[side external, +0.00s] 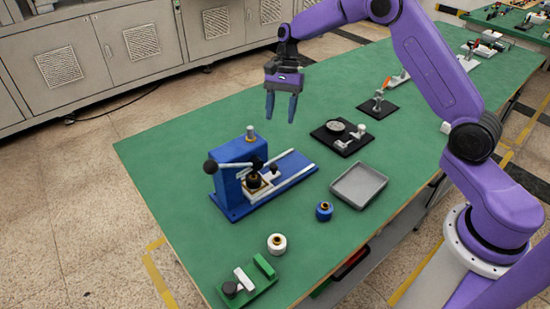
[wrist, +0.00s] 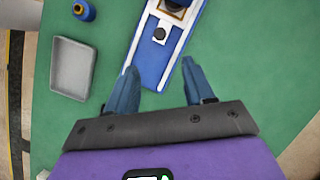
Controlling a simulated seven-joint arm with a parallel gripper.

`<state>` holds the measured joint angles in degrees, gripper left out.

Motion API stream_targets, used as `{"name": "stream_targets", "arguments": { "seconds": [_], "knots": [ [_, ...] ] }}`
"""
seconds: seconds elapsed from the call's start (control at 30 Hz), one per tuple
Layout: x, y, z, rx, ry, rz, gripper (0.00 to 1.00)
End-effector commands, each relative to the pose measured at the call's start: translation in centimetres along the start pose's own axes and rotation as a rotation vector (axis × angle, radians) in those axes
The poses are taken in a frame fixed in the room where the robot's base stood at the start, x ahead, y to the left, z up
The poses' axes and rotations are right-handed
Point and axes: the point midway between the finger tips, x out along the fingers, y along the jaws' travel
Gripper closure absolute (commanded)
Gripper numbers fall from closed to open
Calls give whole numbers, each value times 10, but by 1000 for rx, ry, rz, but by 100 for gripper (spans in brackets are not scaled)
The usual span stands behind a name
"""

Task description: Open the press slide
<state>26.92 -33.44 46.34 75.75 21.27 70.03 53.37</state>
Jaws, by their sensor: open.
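The blue press (side external: 234,172) stands on the green table, with a black-knobbed lever across its front. Its slide rails (side external: 283,167) run out to the right over a blue base. A light carriage with a dark round part sits under the press head, and a small black knob (side external: 273,170) stands on the slide beside it. In the wrist view the rails (wrist: 150,62) lie ahead of the fingers, with the black knob (wrist: 159,34) between them. My gripper (side external: 281,108) is open and empty, pointing down above the table behind the press, apart from it. It also shows in the wrist view (wrist: 161,84).
A grey tray (side external: 359,185) lies right of the press, with a blue round part (side external: 324,211) and a white one (side external: 277,243) nearer the front. A green fixture (side external: 248,282) is at the front edge. Black fixtures (side external: 342,137) stand behind the tray.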

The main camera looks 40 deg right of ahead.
Motion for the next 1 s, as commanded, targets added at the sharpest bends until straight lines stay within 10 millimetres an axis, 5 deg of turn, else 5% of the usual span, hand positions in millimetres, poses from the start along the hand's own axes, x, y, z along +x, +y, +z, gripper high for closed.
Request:
{"name": "stream_targets", "arguments": {
  "seconds": [0.6,1.0],
  "knots": [
    [113,1,0,0,-1,2,47],
    [137,0,0,-1,1,-1,47]
  ]
}}
